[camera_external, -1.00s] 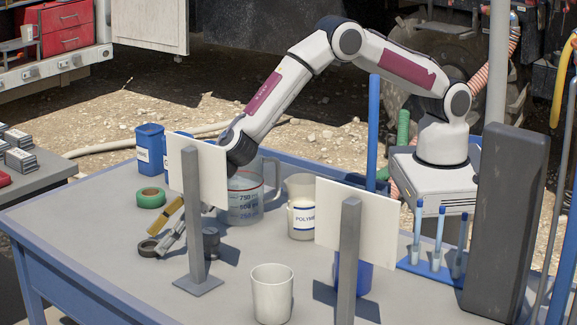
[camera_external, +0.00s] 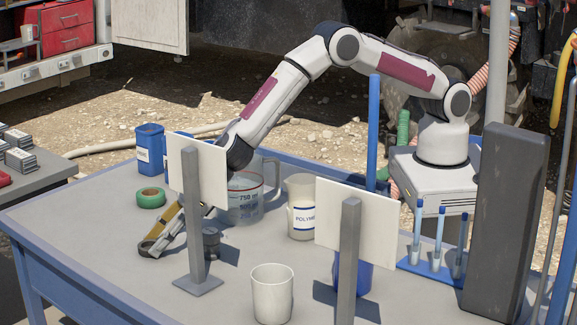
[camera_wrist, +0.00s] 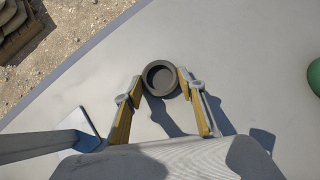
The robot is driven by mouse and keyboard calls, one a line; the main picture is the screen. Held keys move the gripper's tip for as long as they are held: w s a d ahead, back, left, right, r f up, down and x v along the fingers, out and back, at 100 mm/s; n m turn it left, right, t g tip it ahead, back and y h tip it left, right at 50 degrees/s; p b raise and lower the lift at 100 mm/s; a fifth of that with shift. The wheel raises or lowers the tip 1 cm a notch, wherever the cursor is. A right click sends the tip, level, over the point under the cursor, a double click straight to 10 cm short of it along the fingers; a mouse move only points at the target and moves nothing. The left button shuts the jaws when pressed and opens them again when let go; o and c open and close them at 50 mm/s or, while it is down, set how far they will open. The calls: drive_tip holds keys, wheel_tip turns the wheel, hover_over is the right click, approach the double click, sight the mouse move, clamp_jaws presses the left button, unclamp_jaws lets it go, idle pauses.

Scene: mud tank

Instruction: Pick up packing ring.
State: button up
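The packing ring is a dark grey ring (camera_wrist: 161,78) lying on the table, between my fingertips in the wrist view. The right fingertip looks very close to or touching the ring's rim. A thin gap seems to show at the left one. I see no firm grip.
A green tape roll (camera_external: 151,198) lies behind the gripper. A white panel on a grey post (camera_external: 194,220) stands close by on the right. A dark cylinder (camera_external: 211,241), a measuring jug (camera_external: 245,200) and a white cup (camera_external: 272,293) stand further right. The front left tabletop is clear.

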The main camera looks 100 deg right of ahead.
drive_tip(key=shift+r, duration=0.3)
idle(0.5)
wheel_tip(320, 180, up, 17)
drive_tip(key=shift+r, duration=0.2)
idle(1.5)
idle(0.5)
